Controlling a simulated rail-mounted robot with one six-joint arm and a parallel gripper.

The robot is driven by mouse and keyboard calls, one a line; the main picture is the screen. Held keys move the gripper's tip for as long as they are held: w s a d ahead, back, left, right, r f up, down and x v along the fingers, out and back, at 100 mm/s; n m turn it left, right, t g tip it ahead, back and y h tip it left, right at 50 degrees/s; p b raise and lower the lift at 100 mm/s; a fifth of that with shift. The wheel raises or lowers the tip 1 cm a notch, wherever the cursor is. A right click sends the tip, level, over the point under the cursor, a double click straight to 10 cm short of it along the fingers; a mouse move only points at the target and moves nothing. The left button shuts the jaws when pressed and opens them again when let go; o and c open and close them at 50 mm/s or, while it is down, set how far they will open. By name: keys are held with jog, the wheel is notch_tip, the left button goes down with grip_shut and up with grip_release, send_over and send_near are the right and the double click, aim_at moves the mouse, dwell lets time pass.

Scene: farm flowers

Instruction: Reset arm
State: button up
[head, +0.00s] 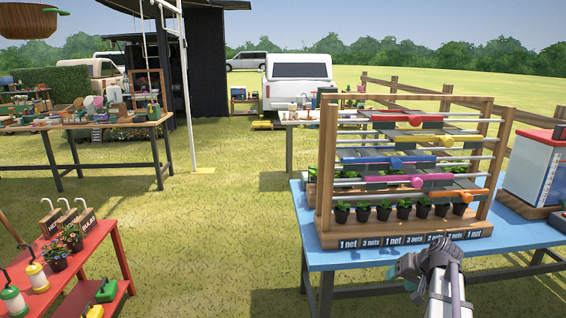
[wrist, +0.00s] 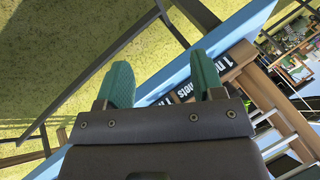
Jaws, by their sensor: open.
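My gripper (head: 408,270) is at the front edge of the blue table (head: 345,262), below the wooden rack's label strip, in the head view. In the wrist view my gripper (wrist: 160,82) shows two green fingers spread apart with nothing between them. The blue table edge (wrist: 222,45) passes beyond the fingertips. The wooden rack (head: 325,180) stands on the table and carries metal rails with colored sliders. A row of small potted plants (head: 383,209) sits on its lower shelf. Labels reading "1 net" and "3 nets" run along its base.
A red table (head: 112,262) at the left holds potted flowers (head: 72,236), bottles (head: 37,277) and signed blocks. A cluttered wooden table (head: 85,125) stands behind it. A white box (head: 532,170) is right of the rack. Grass between the tables is open.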

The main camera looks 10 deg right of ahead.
jog(key=s+a+f+n+g+h, duration=0.15)
jog(key=s+a, duration=0.25)
jog(key=a, duration=0.7)
jog(key=s+a+n+g+h, duration=0.1)
jog(key=s+a+n+g, duration=0.15)
jog(key=a, duration=0.75)
jog(key=s+a+f+n+g+h, duration=0.15)
jog(key=s+a, duration=0.25)
jog(key=a, duration=0.7)
notch_tip(320, 180, up, 15)
jog(key=p, duration=1.4)
jog(key=shift+w+a+f+y, duration=0.15)
jog(key=shift+a+y, duration=0.25)
